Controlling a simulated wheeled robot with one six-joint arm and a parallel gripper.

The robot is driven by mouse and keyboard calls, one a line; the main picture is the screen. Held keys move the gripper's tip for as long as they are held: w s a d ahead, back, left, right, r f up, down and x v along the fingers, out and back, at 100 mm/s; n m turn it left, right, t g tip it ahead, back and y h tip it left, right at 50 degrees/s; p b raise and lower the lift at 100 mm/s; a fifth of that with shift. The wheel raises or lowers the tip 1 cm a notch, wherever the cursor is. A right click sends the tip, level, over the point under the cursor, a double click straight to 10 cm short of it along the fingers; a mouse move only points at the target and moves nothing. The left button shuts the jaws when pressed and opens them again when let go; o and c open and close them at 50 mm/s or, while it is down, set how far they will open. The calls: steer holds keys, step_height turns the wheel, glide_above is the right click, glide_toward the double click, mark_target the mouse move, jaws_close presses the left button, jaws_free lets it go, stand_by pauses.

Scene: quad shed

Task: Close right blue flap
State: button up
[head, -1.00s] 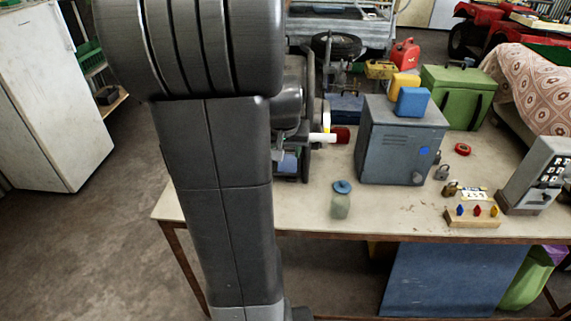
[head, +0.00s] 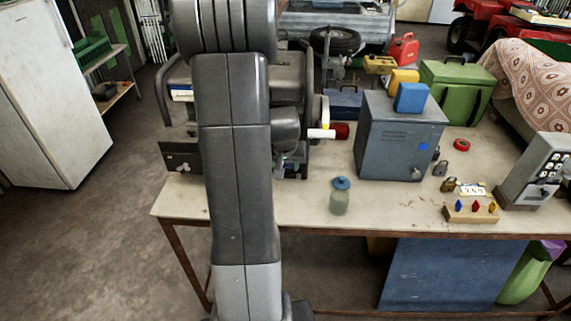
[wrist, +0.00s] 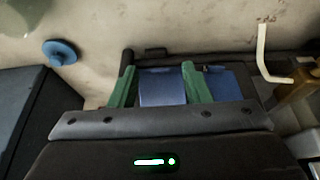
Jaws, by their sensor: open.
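In the wrist view two blue flaps sit side by side in a dark frame on the table. One blue flap (wrist: 162,88) shows between the green fingers of my gripper (wrist: 157,75). The other blue flap (wrist: 222,84) is to the right of the fingers in that view. The wrist view looks back across the table, so the flap between my fingers lies on the side of the blue-lidded jar, to the right in the head view. My gripper is open, with nothing held. I cannot tell whether it touches the flap. My arm mostly hides the flaps in the head view.
The blue-lidded jar (head: 340,197) stands near the table's front edge. A grey metal cabinet (head: 399,140) stands right of my gripper. A white handle (head: 321,134) sticks out close by. The pegged wooden block (head: 471,211) is farther right. Bare tabletop (head: 395,210) lies before the cabinet.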

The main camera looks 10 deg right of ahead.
jaws_close()
steer(key=shift+f+b, duration=0.2)
steer(key=shift+b, duration=0.5)
